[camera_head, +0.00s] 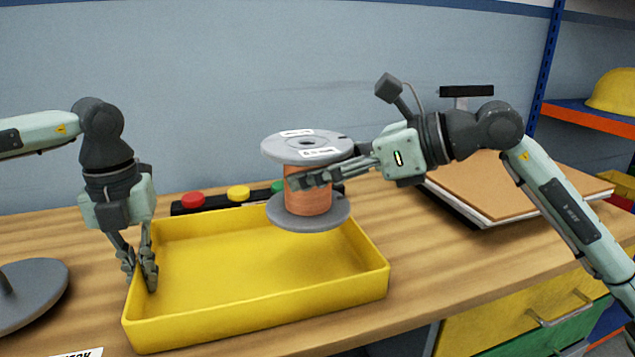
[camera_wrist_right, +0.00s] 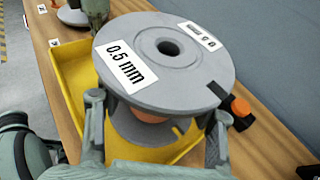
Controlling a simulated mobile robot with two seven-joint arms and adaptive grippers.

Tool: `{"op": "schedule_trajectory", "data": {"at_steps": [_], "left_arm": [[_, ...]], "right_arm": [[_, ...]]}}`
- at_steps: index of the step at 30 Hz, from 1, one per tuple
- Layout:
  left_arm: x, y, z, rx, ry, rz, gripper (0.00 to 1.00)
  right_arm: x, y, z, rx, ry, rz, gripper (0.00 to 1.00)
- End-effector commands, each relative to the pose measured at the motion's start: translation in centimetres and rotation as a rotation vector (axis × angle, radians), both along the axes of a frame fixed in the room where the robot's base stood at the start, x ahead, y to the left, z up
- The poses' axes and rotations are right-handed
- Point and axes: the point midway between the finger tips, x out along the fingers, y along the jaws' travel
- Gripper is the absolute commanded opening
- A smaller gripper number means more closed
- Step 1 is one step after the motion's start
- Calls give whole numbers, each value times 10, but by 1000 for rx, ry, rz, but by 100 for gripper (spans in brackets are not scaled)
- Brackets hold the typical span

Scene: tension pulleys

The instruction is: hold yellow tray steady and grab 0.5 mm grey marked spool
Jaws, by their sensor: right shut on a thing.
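The spool (camera_head: 308,190) has grey flanges and copper-coloured wire. My right gripper (camera_head: 305,178) is shut around its wire core and holds it upright above the right back part of the yellow tray (camera_head: 345,300). In the right wrist view the spool's top flange (camera_wrist_right: 190,75) carries a white "0.5 mm" label, with the right gripper's fingers (camera_wrist_right: 158,110) on both sides. My left gripper (camera_head: 140,275) points down at the tray's left wall, one finger on each side of it. I cannot tell how firmly it grips. No other spool shows in the tray.
A dark bar with red, yellow and green buttons (camera_head: 238,193) lies behind the tray. A grey disc with a post (camera_head: 35,290) stands at the left. A brown clipboard or binder (camera_head: 520,185) lies at the right back. A drawer unit (camera_head: 520,325) is below the table edge.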

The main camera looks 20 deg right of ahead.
Motion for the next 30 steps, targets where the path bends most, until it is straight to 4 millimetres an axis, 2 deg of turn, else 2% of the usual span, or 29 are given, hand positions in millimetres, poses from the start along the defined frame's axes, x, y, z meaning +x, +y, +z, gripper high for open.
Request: {"op": "schedule_trajectory", "data": {"at_steps": [5,6,11,12,23,26,30], "left_arm": [[0,0,1,0,-1,0,0],[0,0,1,0,-1,0,8],[0,0,1,0,-1,0,28],[0,0,0,0,0,0,29],[0,0,7,0,-1,0,29],[1,0,20,-1,-4,0,29],[1,0,47,-1,-4,1,29]], "right_arm": [[0,0,2,3,-4,-1,3],[0,0,2,2,-5,0,3],[0,0,2,2,-5,-1,3],[0,0,2,2,-5,-1,3],[0,0,2,2,-5,-1,3],[0,0,2,2,-5,-1,3],[0,0,2,2,-5,-1,3]]}}
